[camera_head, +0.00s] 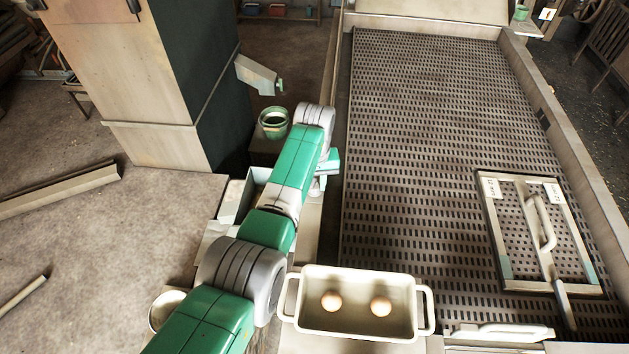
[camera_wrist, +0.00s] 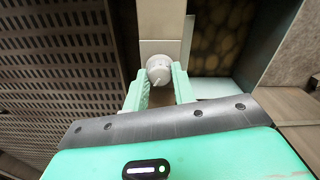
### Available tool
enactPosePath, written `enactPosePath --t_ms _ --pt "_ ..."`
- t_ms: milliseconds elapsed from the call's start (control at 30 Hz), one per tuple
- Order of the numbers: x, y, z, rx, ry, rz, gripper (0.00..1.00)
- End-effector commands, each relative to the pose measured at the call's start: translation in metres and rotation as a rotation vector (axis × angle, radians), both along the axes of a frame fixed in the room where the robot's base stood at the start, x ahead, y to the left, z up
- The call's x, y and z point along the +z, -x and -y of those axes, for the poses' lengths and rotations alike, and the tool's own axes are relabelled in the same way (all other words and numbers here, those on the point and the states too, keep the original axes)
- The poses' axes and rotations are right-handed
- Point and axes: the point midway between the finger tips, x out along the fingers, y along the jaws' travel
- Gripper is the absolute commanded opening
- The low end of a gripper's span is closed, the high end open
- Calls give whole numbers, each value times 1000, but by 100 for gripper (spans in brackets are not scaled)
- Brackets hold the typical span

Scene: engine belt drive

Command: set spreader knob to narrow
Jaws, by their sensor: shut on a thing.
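The spreader knob (camera_wrist: 158,66) is a small round grey-white knob on the end of a pale upright housing (camera_wrist: 161,20), at the top middle of the wrist view. A mark shows on its face, but I cannot read which setting it points to. My gripper (camera_wrist: 159,74) has its two green fingers on either side of the knob and is shut on it. In the head view my gripper (camera_head: 328,163) is beside the left edge of the slotted belt, largely behind my arm. The knob is hidden there.
The slotted belt (camera_head: 420,130) fills the right, with a framed panel with a handle (camera_head: 495,235) on it. A cream tray (camera_head: 350,274) holds two round things. A green bucket (camera_head: 273,122) stands beyond my arm. A bin of brown lumps (camera_wrist: 218,35) adjoins the knob housing.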

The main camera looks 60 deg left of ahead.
Motion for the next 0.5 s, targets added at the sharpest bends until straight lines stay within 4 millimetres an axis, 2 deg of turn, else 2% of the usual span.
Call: enactPosePath --t_ms 500 --pt "1 -1 0 424 0 2 3"
